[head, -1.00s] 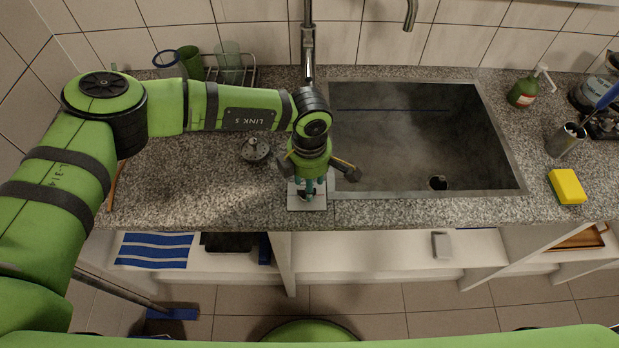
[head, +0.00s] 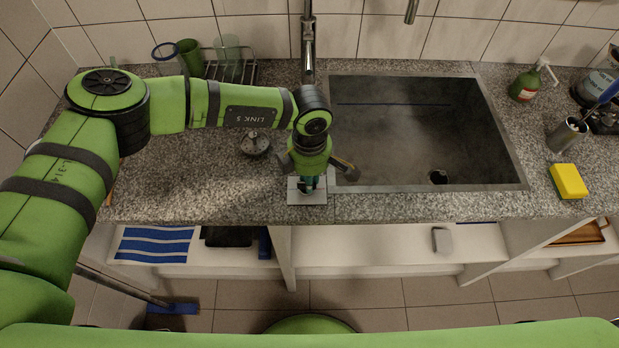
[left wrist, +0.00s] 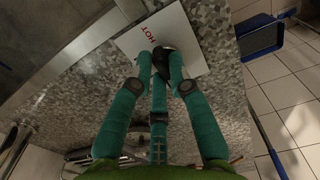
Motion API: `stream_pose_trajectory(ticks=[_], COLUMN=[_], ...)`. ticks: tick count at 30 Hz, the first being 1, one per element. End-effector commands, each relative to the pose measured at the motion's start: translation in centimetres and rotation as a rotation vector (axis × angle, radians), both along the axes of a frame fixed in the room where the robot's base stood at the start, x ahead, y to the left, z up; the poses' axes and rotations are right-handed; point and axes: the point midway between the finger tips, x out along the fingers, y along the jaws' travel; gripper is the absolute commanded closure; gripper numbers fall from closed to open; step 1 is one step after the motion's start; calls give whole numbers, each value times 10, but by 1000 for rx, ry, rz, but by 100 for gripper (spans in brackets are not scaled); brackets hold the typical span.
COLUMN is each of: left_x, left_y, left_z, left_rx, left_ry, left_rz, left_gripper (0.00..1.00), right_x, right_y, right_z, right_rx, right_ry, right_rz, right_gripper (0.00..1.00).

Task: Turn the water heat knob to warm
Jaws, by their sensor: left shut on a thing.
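The water heat knob (left wrist: 161,60) is small and dark. It stands on a pale plate (left wrist: 190,42) with "HOT" in red letters. In the head view the plate (head: 295,199) lies on the counter, left of the sink's front corner. My left gripper (head: 309,189) points down over the plate and hides most of the knob there. In the left wrist view its teal fingers (left wrist: 161,72) are shut on the knob, one on each side. Any other mark on the plate is hidden or too small to read. My right gripper is not in view.
The sink (head: 400,125) is just right of the gripper, with the tap column (head: 308,45) behind. A round grey fitting (head: 254,143) sits on the counter to the left. A yellow sponge (head: 568,181) lies far right. The counter's front edge is close to the plate.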

Motion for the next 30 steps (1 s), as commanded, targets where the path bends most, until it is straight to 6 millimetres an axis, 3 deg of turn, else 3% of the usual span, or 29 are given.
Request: stream_pose_trajectory(ticks=[8, 30], left_x=[-1, -7], left_y=[-1, -1], left_z=[-8, -7], left_rx=[-4, -3], left_ry=[-3, -1], left_rz=[-179, -879], left_gripper=[100, 100], right_x=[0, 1], right_y=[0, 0], right_z=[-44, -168], right_rx=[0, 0], right_ry=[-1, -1], right_rz=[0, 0], right_gripper=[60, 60])
